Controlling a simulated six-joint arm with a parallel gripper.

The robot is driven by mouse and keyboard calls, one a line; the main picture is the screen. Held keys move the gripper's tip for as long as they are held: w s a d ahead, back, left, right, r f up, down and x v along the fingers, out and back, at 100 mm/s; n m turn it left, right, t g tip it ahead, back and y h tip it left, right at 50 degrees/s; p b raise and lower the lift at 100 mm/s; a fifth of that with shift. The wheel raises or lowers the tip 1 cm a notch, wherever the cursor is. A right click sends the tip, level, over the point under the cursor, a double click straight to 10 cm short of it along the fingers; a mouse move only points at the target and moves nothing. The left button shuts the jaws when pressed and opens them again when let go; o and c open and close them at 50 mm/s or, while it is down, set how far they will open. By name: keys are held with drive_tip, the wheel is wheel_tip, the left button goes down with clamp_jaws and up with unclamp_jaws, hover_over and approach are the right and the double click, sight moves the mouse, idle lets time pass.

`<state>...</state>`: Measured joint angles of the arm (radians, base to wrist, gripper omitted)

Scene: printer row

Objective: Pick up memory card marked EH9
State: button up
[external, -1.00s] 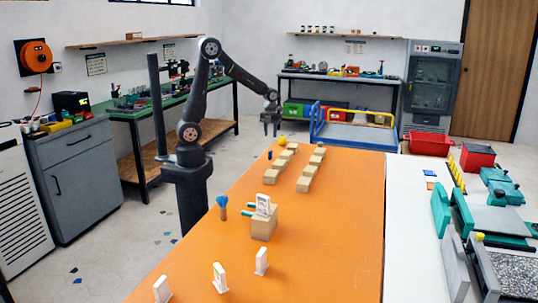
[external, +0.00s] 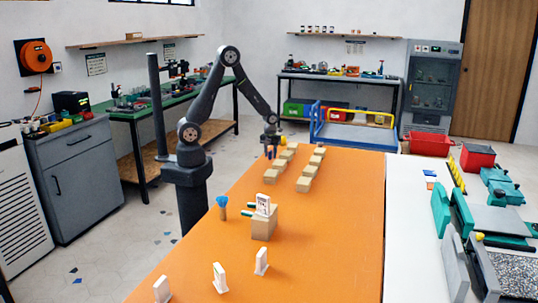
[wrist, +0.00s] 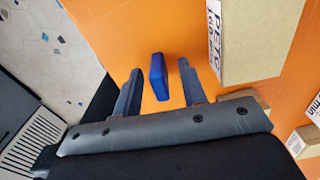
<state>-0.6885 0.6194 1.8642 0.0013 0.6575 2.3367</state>
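A small blue block-like piece (wrist: 158,76) stands on the orange table between the fingers of my gripper (wrist: 160,72) in the wrist view, with a gap on both sides. No marking on it can be read, so I cannot tell whether it is the card marked EH9. In the external view my gripper (external: 270,148) is low over the far left edge of the table, and the blue piece is mostly hidden there. The gripper is open and empty. No EH9 label can be read in any view.
Tan blocks (external: 307,172) stand in two rows right of my gripper; a labelled one (wrist: 255,40) is close by. Nearer are a box with a white card (external: 263,205), a blue-topped piece (external: 222,203) and white upright cards (external: 219,278). The table's right side is clear.

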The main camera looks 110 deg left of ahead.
clamp_jaws()
idle(0.3)
